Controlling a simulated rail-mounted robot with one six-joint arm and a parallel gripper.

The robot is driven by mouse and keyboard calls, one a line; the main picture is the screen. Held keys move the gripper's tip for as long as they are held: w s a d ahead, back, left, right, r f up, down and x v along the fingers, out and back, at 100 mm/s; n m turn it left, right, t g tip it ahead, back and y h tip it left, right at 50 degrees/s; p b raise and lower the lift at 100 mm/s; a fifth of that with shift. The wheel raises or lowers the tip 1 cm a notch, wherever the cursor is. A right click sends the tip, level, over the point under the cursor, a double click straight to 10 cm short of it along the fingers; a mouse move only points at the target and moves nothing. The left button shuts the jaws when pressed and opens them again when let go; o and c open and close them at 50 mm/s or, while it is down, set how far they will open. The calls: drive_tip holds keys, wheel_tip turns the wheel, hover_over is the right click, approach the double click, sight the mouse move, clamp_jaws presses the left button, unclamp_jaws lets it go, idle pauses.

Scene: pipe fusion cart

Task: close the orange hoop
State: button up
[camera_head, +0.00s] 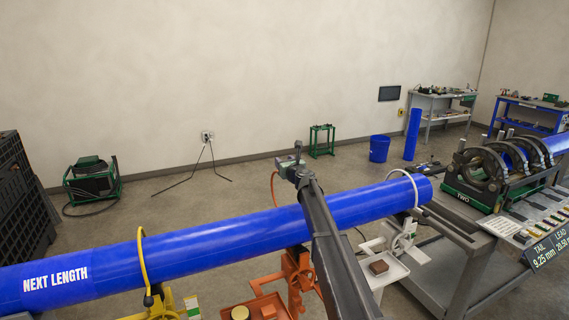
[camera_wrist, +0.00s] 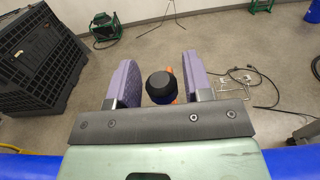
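A long blue pipe (camera_head: 200,243) lies across the stands. The orange hoop (camera_head: 274,188) shows as a thin arc rising behind the pipe, up toward my gripper (camera_head: 290,163); it looks raised off the pipe. Its orange stand (camera_head: 297,272) is below, partly behind my arm. In the wrist view, a round black knob (camera_wrist: 160,87) with a little orange behind it sits between the purple fingers of my gripper (camera_wrist: 161,80). The fingers are apart, with a gap on each side of the knob. Most of the hoop is hidden there.
A yellow hoop (camera_head: 141,262) and a white hoop (camera_head: 413,184) arch over the pipe on either side. A grey cart with a clamp machine (camera_head: 485,172) stands at the right. Black crates (camera_head: 22,205) stand at the left. Open floor lies behind the pipe.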

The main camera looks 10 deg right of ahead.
clamp_jaws()
